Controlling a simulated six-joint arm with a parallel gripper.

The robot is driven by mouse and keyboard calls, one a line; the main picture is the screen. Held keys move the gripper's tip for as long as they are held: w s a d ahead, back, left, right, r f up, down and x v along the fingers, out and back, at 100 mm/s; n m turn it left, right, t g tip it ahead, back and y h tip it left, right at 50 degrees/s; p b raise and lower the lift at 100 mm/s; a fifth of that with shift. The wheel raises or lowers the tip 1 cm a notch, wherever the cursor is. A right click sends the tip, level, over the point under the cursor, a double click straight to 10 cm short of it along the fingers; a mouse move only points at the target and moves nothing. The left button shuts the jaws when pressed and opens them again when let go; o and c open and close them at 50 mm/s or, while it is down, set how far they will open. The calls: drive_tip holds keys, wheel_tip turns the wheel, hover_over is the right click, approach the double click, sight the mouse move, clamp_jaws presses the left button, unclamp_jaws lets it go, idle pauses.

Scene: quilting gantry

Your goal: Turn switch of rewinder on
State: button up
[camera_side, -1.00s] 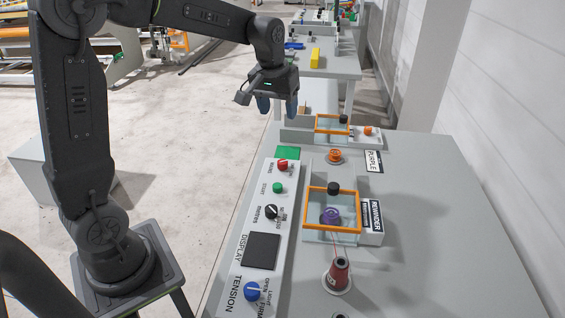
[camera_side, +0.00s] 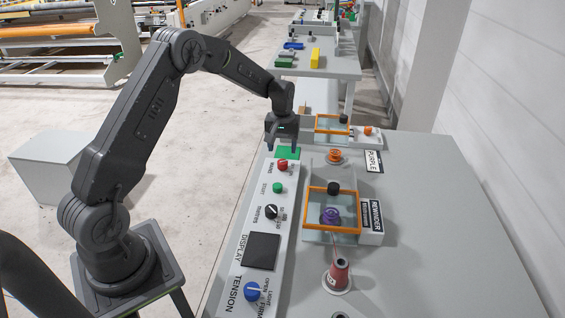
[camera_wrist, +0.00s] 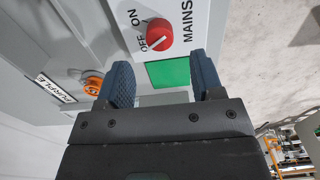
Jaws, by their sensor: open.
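The control panel (camera_side: 235,290) runs along the table's left side. Its red MAINS knob (camera_side: 283,166) sits near the far end, below a green square (camera_side: 294,153). In the wrist view the red knob (camera_wrist: 159,34) stands between the ON and OFF labels, and its white mark appears to point toward OFF. My gripper (camera_side: 282,147) is over the far end of the panel, by the green square and just beyond the knob. In the wrist view its two blue fingers (camera_wrist: 160,76) are apart with nothing between them; the knob lies beyond their tips.
A green START button (camera_side: 277,188), a black selector knob (camera_side: 270,212), a dark display (camera_side: 261,251) and a blue TENSION knob (camera_side: 252,291) line the panel. The orange-framed rewinder cover (camera_side: 316,226) and a red thread cone (camera_side: 338,271) stand to the right. The table's right side is clear.

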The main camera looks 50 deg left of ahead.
sight(282, 161)
wheel_tip(282, 161, down, 6)
drive_tip(key=shift+f, duration=0.2)
drive_tip(key=c, duration=0.9)
drive_tip(key=shift+m, duration=0.4)
drive_tip(key=m, duration=0.5)
drive_tip(key=shift+m, duration=0.4)
drive_tip(key=m, duration=0.5)
drive_tip(key=shift+m, duration=0.3)
